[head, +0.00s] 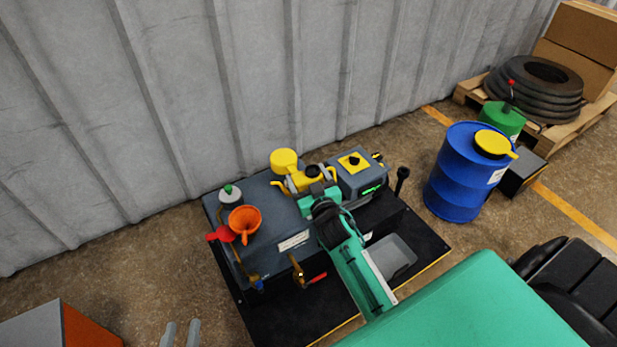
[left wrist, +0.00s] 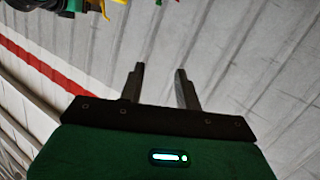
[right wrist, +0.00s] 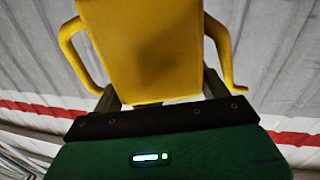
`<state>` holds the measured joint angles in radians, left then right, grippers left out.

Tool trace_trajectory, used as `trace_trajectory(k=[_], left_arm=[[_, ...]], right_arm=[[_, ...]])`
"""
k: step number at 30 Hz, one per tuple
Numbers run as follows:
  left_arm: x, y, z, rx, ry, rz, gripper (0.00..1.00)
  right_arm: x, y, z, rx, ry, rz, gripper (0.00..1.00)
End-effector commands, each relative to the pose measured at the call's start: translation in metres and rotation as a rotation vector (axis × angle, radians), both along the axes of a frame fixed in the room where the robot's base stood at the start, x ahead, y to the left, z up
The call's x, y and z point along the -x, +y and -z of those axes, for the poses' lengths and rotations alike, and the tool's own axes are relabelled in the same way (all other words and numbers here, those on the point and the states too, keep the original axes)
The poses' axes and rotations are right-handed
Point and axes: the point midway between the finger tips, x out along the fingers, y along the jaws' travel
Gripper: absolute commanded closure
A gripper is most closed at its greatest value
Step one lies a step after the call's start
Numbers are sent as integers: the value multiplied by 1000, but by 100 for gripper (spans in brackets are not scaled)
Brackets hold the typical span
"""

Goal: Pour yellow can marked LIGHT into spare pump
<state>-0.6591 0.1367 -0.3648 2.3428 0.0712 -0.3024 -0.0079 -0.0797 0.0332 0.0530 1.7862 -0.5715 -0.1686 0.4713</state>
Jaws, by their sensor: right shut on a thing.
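The yellow can (head: 297,184) has a dark cap and handles on both sides. It is held above the grey pump unit (head: 275,207). In the right wrist view the yellow can (right wrist: 143,45) fills the top middle, between the fingers; no marking on it is legible. My right gripper (head: 324,190) is shut on it. An orange funnel (head: 245,219) stands on the left part of the pump unit, to the left of the can. I cannot tell from any label whether this is the spare pump. My left gripper (head: 180,335) is open and empty at the bottom edge; its fingers are apart in the left wrist view (left wrist: 160,85).
The pump unit stands on a black tray (head: 425,238) with a yellow edge. A blue drum (head: 459,180) stands to the right, and a corrugated wall (head: 250,80) closes the back.

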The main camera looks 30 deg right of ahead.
Motion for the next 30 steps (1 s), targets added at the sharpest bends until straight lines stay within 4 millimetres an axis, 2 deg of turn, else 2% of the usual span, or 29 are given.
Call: trace_trajectory(k=[30], left_arm=[[-7,0,-18,48,-128,-20,66]], right_arm=[[-2,11,3,20,1,0,54]])
